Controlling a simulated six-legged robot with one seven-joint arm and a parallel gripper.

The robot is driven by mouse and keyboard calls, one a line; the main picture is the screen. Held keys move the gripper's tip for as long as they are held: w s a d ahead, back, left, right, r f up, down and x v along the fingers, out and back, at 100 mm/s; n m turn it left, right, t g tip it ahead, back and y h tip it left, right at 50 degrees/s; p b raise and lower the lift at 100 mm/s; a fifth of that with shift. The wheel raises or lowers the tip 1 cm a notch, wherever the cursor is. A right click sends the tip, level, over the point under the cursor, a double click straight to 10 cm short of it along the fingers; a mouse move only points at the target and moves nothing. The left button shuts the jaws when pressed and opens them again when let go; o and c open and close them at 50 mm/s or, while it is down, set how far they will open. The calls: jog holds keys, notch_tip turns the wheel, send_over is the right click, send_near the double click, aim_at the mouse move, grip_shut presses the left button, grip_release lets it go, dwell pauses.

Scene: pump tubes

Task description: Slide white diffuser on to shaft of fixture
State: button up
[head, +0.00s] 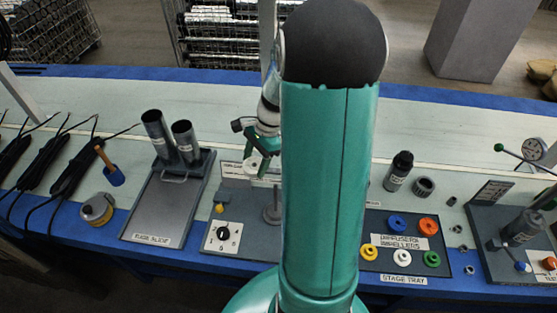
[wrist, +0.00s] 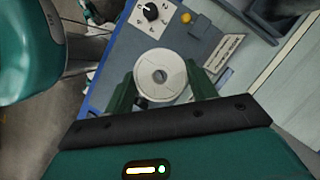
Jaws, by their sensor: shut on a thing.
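My gripper (head: 258,160) is shut on a white diffuser (wrist: 152,70), a round disc with a centre hole, between its two green fingers. The fingers also show in the wrist view (wrist: 160,90). The diffuser also shows in the head view (head: 256,171), above the grey fixture plate (head: 240,195). The fixture's upright grey shaft (head: 272,198) stands on the plate, to the right of and below the diffuser in the picture. In the wrist view the diffuser and fingers hide the shaft, so I cannot tell whether they are aligned.
The fixture has a black dial (head: 223,232) and a yellow button (head: 219,209). A stage tray (head: 380,280) at right holds coloured rings and another white ring (head: 402,258). A grey tray with two metal tubes (head: 170,205) stands left. My arm hides part of the bench.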

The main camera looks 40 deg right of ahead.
aim_at(275, 185)
jog(key=s+d+r+m+t+h, duration=0.1)
jog(key=s+d+r+m+t, duration=0.1)
jog(key=s+m, duration=0.4)
jog(key=shift+d, duration=0.45)
jog(key=shift+w, duration=0.1)
jog(key=shift+f, duration=2.8)
jog(key=shift+f, duration=1.35)
jog(key=o, duration=1.1)
jog(key=shift+c, duration=0.2)
jog(key=shift+r, duration=0.1)
jog(key=v, duration=1.3)
jog(key=shift+d+r, duration=0.15)
jog(key=shift+r, duration=0.15)
